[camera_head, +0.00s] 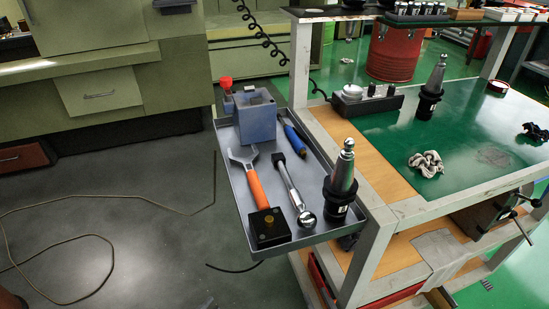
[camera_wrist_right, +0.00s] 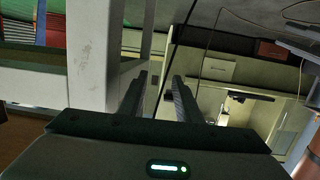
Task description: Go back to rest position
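My right gripper (camera_wrist_right: 160,75) shows in the right wrist view with its two dark fingers apart and nothing between them. A pale cart post (camera_wrist_right: 95,55) stands close beside it on the left of that view. In the head view I cannot make out the right gripper clearly; only small dark shapes show at the bottom edge. My left gripper is not in view. The tooling cart (camera_head: 384,215) stands at the right of the head view, with a grey side tray (camera_head: 237,187) on its left side.
The tray holds an orange-handled wrench (camera_head: 254,185), a ratchet (camera_head: 290,183), a blue-handled tool (camera_head: 295,140), a tool holder (camera_head: 341,180), a black block (camera_head: 268,229) and a blue-grey box (camera_head: 256,120). A cable (camera_head: 112,255) lies on the open grey floor left of the cart.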

